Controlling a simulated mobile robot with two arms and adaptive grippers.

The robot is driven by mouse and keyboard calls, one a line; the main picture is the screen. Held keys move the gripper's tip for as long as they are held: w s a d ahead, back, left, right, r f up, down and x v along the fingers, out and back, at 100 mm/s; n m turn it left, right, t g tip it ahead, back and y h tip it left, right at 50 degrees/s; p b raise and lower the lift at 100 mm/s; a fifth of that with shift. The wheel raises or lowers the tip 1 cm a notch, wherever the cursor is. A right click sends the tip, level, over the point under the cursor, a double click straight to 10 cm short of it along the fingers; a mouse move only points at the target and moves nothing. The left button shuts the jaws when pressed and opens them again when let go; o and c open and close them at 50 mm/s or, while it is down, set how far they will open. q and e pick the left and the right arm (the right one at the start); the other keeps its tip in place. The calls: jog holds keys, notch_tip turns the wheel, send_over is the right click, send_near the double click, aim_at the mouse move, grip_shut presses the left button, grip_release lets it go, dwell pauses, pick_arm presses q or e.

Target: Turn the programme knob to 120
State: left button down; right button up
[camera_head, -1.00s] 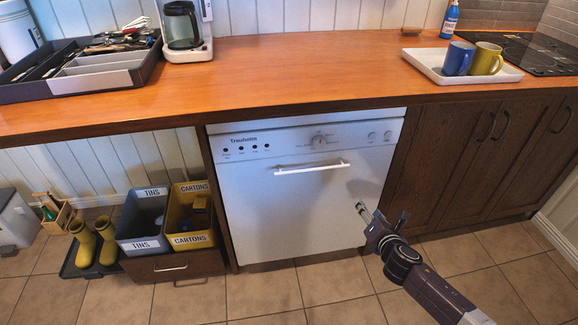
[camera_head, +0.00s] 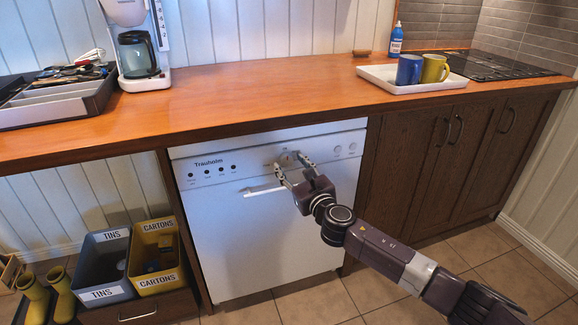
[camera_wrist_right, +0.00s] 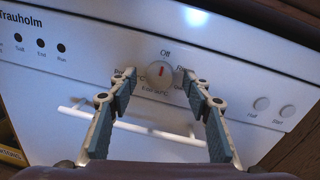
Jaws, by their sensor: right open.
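The programme knob (camera_wrist_right: 160,73) is a round pale dial with a red pointer mark on the white dishwasher panel. In the right wrist view its mark points up, toward the "Off" label. My right gripper (camera_wrist_right: 158,82) is open, with one finger on each side of the knob in that view; whether the fingers touch it I cannot tell. In the head view the right gripper (camera_head: 289,165) is in front of the dishwasher (camera_head: 255,240) panel and partly hides the knob. The 120 label cannot be read. My left gripper is not in view.
The dishwasher's bar handle (camera_head: 262,190) runs just below the knob. Two buttons (camera_wrist_right: 272,107) sit to the right of it. The wooden counter (camera_head: 260,95) overhangs above. A white tray (camera_head: 375,74) with two mugs stands on it at the right.

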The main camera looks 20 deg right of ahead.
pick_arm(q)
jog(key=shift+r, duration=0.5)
pick_arm(e)
jog(key=shift+w, duration=0.55)
jog(key=c, duration=1.2)
jog(key=shift+o, duration=0.2)
